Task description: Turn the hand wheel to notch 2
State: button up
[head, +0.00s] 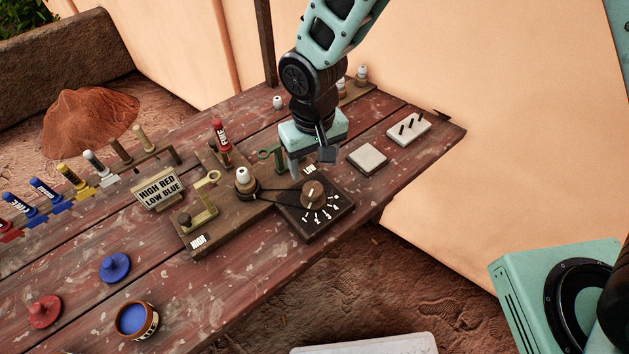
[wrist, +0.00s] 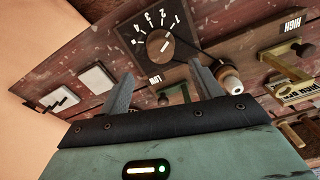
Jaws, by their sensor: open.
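The hand wheel (head: 313,193) is a round brown knob with a pale pointer mark, set on a black dial plate (head: 341,213) with white numbers along one side. In the wrist view the hand wheel (wrist: 160,46) sits beyond the fingertips, with numbers 1 to 4 around it. Its mark slants toward the upper right there; I cannot tell exactly which notch it lines up with. My gripper (head: 310,168) is above the table just behind the dial. In the wrist view my gripper (wrist: 163,88) has its two fingers spread, with nothing between them.
A dark belt joins the dial to a white-topped spindle (head: 242,177) at left. Brass cranks (head: 204,199), a red tube (head: 221,141) and a sign (head: 158,190) stand nearby. A pale tile (head: 367,158) and a pegged block (head: 408,129) lie right. The table's front edge is close.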

aim_at(313, 189)
notch_tip(313, 189, down, 8)
jog(key=shift+f+p, duration=0.2)
jog(key=shift+p, duration=0.5)
jog(key=c, duration=1)
